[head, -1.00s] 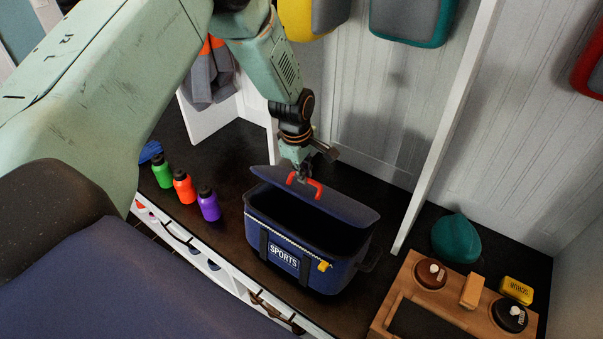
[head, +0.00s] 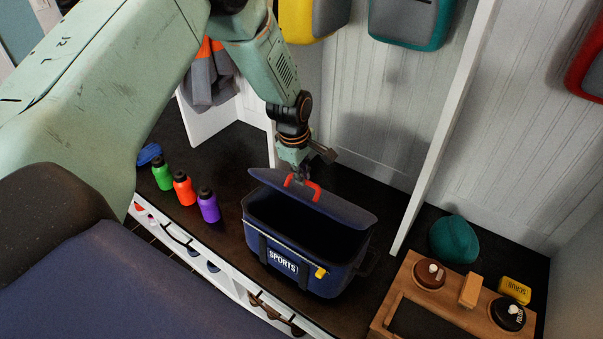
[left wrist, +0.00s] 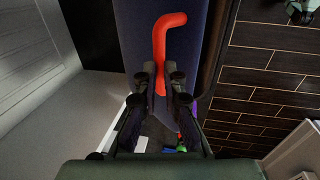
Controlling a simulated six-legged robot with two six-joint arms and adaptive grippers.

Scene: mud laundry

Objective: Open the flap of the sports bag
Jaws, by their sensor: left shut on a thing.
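The navy sports bag (head: 330,264) stands on the dark bench top, with its "SPORTS" label facing the front. Its flap (head: 345,207) is raised and tilted up along the back side, so the dark inside shows. A red handle (head: 317,190) is fixed on the flap. My left gripper (head: 299,178) is shut on the red handle, at the flap's left part. In the left wrist view the red handle (left wrist: 160,50) runs up from between the fingers (left wrist: 161,90), over the navy flap (left wrist: 195,35).
Green (head: 162,174), orange (head: 184,188) and purple (head: 208,205) bottles stand left of the bag. A wooden tray (head: 392,300) with brush and tins, and a teal cap (head: 454,240), lie to the right. A white divider (head: 440,140) rises behind the bag.

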